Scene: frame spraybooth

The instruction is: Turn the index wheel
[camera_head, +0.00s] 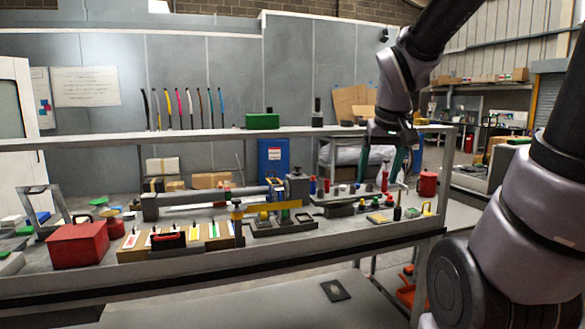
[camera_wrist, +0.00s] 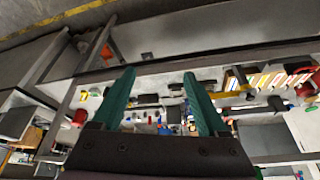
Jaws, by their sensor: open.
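My gripper (camera_head: 384,168) hangs above the right part of the bench (camera_head: 340,237), its two teal fingers apart and pointing down. In the wrist view my gripper (camera_wrist: 159,76) is open and nothing shows held between the fingers. I cannot tell for sure which part is the index wheel. A grey fixture (camera_head: 298,187) at the end of a long silver cylinder (camera_head: 215,196) stands on the bench, left of my gripper. A yellow bar (camera_head: 272,207) lies in front of it. My gripper is apart from these.
A red box (camera_head: 78,244) and a board with coloured strips stand on the left of the bench. Small bottles and a red can (camera_head: 427,183) stand on the right. A shelf (camera_head: 210,133) with a green box (camera_head: 262,121) runs above the back.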

